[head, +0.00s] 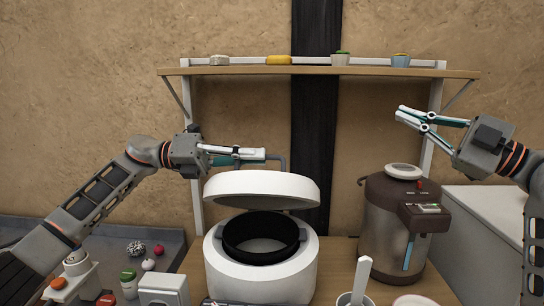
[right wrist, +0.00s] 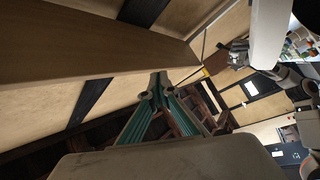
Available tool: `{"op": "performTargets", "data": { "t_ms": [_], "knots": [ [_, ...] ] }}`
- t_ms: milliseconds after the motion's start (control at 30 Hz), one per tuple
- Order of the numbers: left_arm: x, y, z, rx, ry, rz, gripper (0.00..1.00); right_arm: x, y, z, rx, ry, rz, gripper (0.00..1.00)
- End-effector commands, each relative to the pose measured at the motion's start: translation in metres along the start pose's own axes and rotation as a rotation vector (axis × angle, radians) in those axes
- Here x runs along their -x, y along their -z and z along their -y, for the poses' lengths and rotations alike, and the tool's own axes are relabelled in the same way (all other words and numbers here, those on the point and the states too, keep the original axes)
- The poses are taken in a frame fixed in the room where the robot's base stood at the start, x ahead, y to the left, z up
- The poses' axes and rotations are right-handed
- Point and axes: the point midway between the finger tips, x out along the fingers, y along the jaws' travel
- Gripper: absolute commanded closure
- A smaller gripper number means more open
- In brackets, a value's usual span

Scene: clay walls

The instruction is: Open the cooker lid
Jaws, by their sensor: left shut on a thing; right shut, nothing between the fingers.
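The white cooker (head: 262,278) stands on the wooden counter with its dark inner pot (head: 262,238) showing. Its round white lid (head: 262,188) is raised and tilted above the pot, with a clear gap at the front. My left gripper (head: 262,155) is above the lid, shut on a thin grey bent bar (head: 283,164). The bar runs down to the lid's upper edge; whether it is joined to the lid I cannot tell. My right gripper (head: 399,113) is shut and empty, up at the right, away from the cooker. Its closed fingertips also show in the right wrist view (right wrist: 158,85).
A brown dispenser (head: 385,240) stands right of the cooker. A wooden shelf (head: 320,71) with small pots runs above both. A cup with a white utensil (head: 361,278) is at the front right. Several small items, including a green-capped jar (head: 128,282), are at the left.

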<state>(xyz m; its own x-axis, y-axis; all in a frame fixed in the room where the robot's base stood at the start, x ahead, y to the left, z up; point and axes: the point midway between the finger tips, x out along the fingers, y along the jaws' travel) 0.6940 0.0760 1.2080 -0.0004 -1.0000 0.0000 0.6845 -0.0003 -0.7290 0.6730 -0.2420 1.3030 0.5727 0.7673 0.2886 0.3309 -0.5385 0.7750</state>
Motion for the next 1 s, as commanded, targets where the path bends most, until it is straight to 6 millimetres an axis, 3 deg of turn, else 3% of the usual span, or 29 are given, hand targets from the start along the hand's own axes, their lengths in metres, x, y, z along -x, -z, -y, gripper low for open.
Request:
{"op": "performTargets", "data": {
  "t_ms": [33,200,400,533,700,833,1000],
  "knots": [
    [0.001,0.0,-0.001,0.0,-0.004,0.001,1.0,-0.027,0.02,0.01,0.032,0.069,-0.033,1.0],
    [0.001,0.0,-0.001,0.0,-0.004,0.001,1.0,-0.099,0.078,0.061,0.161,0.317,-0.115,1.0],
    [0.001,0.0,-0.002,0.0,-0.004,0.001,1.0,-0.155,0.135,0.126,0.363,0.608,-0.166,1.0],
    [0.001,0.0,-0.002,0.0,-0.004,0.001,1.0,-0.175,0.16,0.166,0.517,0.791,-0.168,1.0],
    [0.001,0.0,-0.002,0.001,-0.004,0.001,1.0,-0.188,0.175,0.205,0.735,1.02,-0.131,1.0],
    [0.001,0.0,-0.002,0.001,-0.004,0.002,1.0,-0.19,0.175,0.222,0.91,1.186,-0.069,1.0],
    [0.001,0.0,-0.002,0.001,-0.004,0.002,1.0,-0.185,0.165,0.219,1.134,1.382,0.062,1.0]
  ]
}}
